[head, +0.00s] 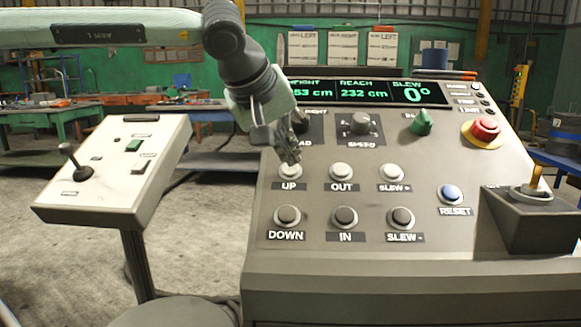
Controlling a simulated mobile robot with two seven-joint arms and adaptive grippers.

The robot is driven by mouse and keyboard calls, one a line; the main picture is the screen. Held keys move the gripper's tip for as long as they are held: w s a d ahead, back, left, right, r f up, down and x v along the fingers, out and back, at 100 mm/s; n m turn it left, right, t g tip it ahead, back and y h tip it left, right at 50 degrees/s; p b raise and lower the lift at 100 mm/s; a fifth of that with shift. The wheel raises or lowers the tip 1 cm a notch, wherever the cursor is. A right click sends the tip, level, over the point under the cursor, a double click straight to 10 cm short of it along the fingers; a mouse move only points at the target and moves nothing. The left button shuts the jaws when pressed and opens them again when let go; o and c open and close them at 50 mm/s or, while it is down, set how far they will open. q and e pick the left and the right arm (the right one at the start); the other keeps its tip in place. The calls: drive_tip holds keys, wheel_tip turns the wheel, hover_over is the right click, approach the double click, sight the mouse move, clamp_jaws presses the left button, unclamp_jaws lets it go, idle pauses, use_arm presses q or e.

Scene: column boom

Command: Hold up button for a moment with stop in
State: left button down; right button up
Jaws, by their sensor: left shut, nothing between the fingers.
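My left gripper (290,158) is shut and empty, pointing down at the UP button (288,171). The button is a pale round cap in a grey ring, and the fingertips hide its upper part. The tips are at or just above the cap; I cannot tell whether they touch. The stop button (486,127) is a red mushroom head on a yellow base at the panel's upper right. I cannot tell whether it is pressed in. The display (362,92) reads reach 232 cm and slew 0°; the height reading is partly hidden. My right gripper is not in view.
OUT (341,171) and SLEW+ (393,173) buttons sit right of UP; DOWN (287,215) is below it. A green knob (421,122), a blue RESET button (451,193) and a joystick box (530,215) are further right. A side console (115,165) stands left.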

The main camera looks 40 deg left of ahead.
use_arm(q)
drive_tip(key=shift+w+a+f+b, duration=0.15)
drive_tip(key=shift+w+f+b, duration=0.2)
drive_tip(key=shift+f, duration=0.2)
drive_tip(key=shift+a+f+b, duration=0.1)
drive_tip(key=shift+f+b, duration=0.2)
idle(0.6)
idle(1.2)
drive_tip(key=shift+s+r+p, duration=0.2)
drive_tip(key=shift+r+p, duration=0.2)
drive_tip(key=shift+r, duration=0.25)
drive_tip(key=shift+s+d, duration=0.1)
drive_tip(key=shift+d, duration=0.15)
drive_tip(key=shift+r, duration=0.1)
